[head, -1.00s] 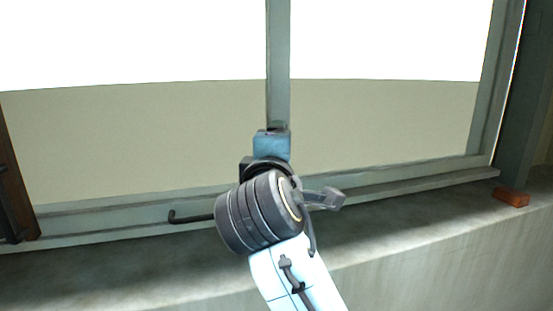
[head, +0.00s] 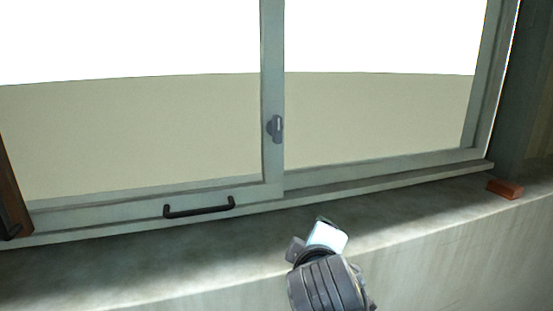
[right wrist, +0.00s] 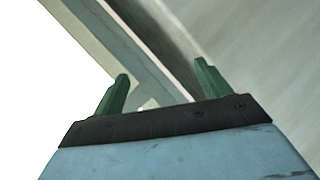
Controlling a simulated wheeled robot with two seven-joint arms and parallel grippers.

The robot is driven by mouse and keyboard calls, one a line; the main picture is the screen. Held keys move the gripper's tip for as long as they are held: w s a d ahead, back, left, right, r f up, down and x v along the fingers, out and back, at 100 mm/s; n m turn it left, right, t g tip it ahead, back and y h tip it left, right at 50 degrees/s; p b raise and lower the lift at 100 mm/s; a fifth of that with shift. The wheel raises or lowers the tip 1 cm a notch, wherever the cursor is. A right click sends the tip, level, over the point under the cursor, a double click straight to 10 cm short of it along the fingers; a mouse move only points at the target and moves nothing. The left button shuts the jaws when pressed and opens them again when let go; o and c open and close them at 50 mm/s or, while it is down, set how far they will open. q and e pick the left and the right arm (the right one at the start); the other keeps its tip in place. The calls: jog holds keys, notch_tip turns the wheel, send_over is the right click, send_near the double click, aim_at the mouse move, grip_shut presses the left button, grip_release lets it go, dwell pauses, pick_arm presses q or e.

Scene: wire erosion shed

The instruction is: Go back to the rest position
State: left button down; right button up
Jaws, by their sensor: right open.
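My right gripper (head: 327,234) is low in the head view, over the sill in front of the window, apart from the window's latch and handle. Its fingers are mostly hidden there. In the right wrist view the two green fingers of my right gripper (right wrist: 162,70) stand apart with nothing between them. My left gripper is not in view.
A sliding window (head: 272,60) has a grey latch (head: 276,129) on its middle upright and a black pull handle (head: 199,207) on the lower left rail. A reddish block (head: 505,189) lies at the right end of the concrete sill (head: 110,268). The left sill is clear.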

jog(key=s+d+f+m+g, duration=0.3)
jog(key=s+d+f, duration=0.25)
jog(key=f, duration=0.35)
jog(key=s+d+f+m+g, duration=0.2)
jog(key=s+d+f+m, duration=0.15)
jog(key=s+f, duration=0.5)
jog(key=s+d+f+m+g, duration=0.1)
jog(key=s+d+f+g, duration=0.15)
jog(key=s, duration=0.25)
jog(key=s+d+f+m+g+y, duration=0.1)
jog(key=s+d+f, duration=0.1)
jog(key=s+f, duration=0.15)
jog(key=s+d+f+m+g, duration=0.1)
jog(key=s+d+f+m, duration=0.15)
jog(key=s, duration=0.35)
notch_tip(320, 180, down, 34)
jog(key=s+g+b, duration=0.2)
jog(key=b, duration=0.7)
jog(key=s+d+f+b, duration=0.1)
jog(key=s+f+b, duration=0.3)
jog(key=s+f, duration=0.4)
jog(key=s+d+f+n+b, duration=0.1)
jog(key=s+f+b, duration=0.4)
jog(key=f, duration=1)
jog(key=s, duration=0.3)
jog(key=shift+d+f+g, duration=0.25)
jog(key=shift+f+g, duration=0.1)
jog(key=shift+f, duration=0.05)
jog(key=shift+s, duration=0.1)
